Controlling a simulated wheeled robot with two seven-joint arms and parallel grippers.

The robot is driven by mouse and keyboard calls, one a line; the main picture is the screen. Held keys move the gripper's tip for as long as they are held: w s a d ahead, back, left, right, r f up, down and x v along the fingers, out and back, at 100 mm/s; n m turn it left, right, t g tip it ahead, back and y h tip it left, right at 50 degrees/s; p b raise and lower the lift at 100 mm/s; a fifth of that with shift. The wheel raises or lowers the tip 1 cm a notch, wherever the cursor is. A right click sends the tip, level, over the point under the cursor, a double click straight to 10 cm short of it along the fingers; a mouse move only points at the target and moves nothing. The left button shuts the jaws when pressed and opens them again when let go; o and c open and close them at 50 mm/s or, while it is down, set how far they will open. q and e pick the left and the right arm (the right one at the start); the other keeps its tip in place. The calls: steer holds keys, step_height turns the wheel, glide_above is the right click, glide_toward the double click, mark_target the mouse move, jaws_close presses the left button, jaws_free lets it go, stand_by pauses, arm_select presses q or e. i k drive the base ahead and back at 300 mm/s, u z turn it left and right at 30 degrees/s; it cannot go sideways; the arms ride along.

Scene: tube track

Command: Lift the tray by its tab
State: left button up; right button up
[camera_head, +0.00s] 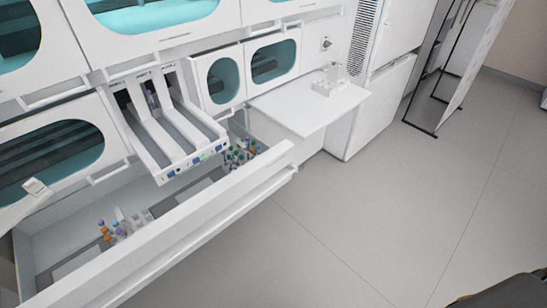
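A white sloped tray (165,138) with long parallel lanes sticks out of the white machine at upper left, above an open drawer. A dark-capped tube (151,99) stands near the back of a lane. I cannot make out for certain which part is the tab. Neither of my grippers shows in the head view, and nothing is touching the tray.
The open white drawer (170,248) holds orange- and purple-capped tubes (110,230) and green-capped tubes (240,153). A white shelf (300,112) with a small rack (340,96) juts out at right.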

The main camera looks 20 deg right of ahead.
mark_target(244, 153)
steer(key=z, duration=2.25)
steer(key=i, duration=3.35)
steer(key=u, duration=5)
